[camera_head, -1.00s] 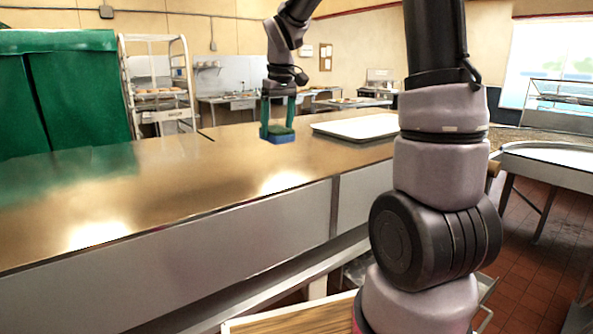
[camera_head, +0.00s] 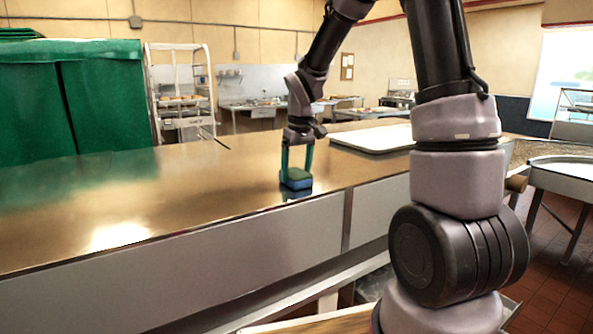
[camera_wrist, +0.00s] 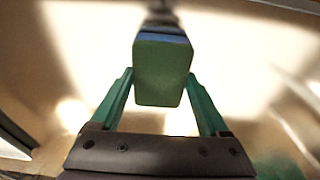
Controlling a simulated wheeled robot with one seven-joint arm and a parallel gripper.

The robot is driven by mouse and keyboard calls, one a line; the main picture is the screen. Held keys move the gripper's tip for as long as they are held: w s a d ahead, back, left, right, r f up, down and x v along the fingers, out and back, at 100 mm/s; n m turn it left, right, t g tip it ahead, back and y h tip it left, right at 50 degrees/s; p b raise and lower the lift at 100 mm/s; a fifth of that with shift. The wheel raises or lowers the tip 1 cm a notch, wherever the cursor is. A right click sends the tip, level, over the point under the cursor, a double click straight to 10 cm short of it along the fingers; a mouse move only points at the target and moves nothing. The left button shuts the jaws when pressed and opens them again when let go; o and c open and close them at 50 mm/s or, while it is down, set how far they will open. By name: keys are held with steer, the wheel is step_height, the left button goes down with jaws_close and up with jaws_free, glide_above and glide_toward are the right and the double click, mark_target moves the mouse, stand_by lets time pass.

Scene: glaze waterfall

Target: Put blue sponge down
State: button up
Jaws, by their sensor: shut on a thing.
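The sponge (camera_head: 296,180), blue below with a green top, is between the fingers of my gripper (camera_head: 296,172). In the head view it is low over the brown metal counter (camera_head: 200,190), close to its front edge; I cannot tell whether it touches the surface. In the wrist view the green face of the sponge (camera_wrist: 162,75) shows between the two green fingers of my gripper (camera_wrist: 160,88), with a blue strip at its far end. My gripper is shut on the sponge and points down.
A white tray (camera_head: 375,139) lies on the counter to the right, behind my gripper. A green covered rack (camera_head: 100,100) and a white rack with baked goods (camera_head: 182,108) stand beyond the counter. The counter left of the sponge is clear.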

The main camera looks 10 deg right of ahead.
mark_target(300, 174)
steer(key=shift+f, duration=0.2)
steer(key=o, duration=1.5)
steer(key=shift+c, duration=0.2)
steer(key=shift+r, duration=0.1)
step_height(300, 174, up, 11)
steer(key=s, duration=0.2)
steer(key=s+d+r+m+t, duration=0.2)
steer(key=s+r+m, duration=0.1)
steer(key=s, duration=0.7)
steer(key=s+d+r+m+t+y, duration=0.1)
steer(key=s+d+r+m+t, duration=0.2)
steer(key=s, duration=0.7)
steer(key=shift+d+r+m, duration=0.3)
steer(key=shift+r+m, duration=0.35)
steer(key=shift+m, duration=0.25)
